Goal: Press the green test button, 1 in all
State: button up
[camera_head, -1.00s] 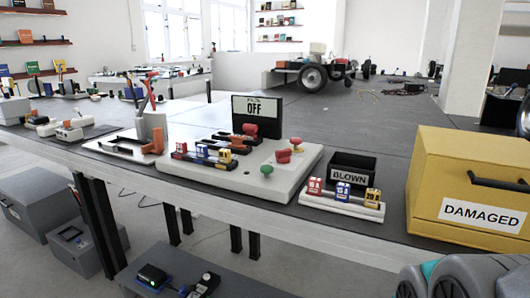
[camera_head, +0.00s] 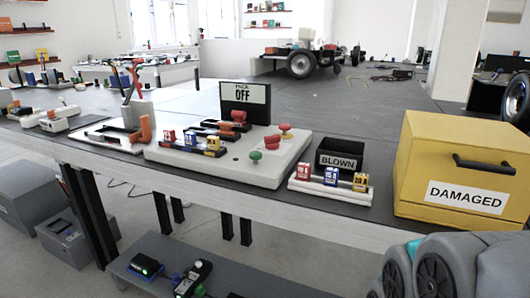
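The green test button (camera_head: 256,156) is a round mushroom knob at the front of a light grey panel (camera_head: 215,167) on the workbench. Two red knobs (camera_head: 272,142) and (camera_head: 285,128) stand just behind it on the same panel. A black sign (camera_head: 245,98) reading "PACK OFF" stands at the panel's back. A fuse row (camera_head: 190,139) with red, blue and yellow blocks sits at the panel's left. My gripper's fingers do not show. Only a grey and teal part of my arm is at the lower right, apart from the button.
A second fuse strip (camera_head: 331,190) and a black "BLOWN" bin (camera_head: 340,154) stand right of the panel. A yellow "DAMAGED" box (camera_head: 460,160) fills the bench's right. A tool holder (camera_head: 138,113) stands left. A lower shelf (camera_head: 225,280) holds small devices. The bench behind the panel is mostly clear.

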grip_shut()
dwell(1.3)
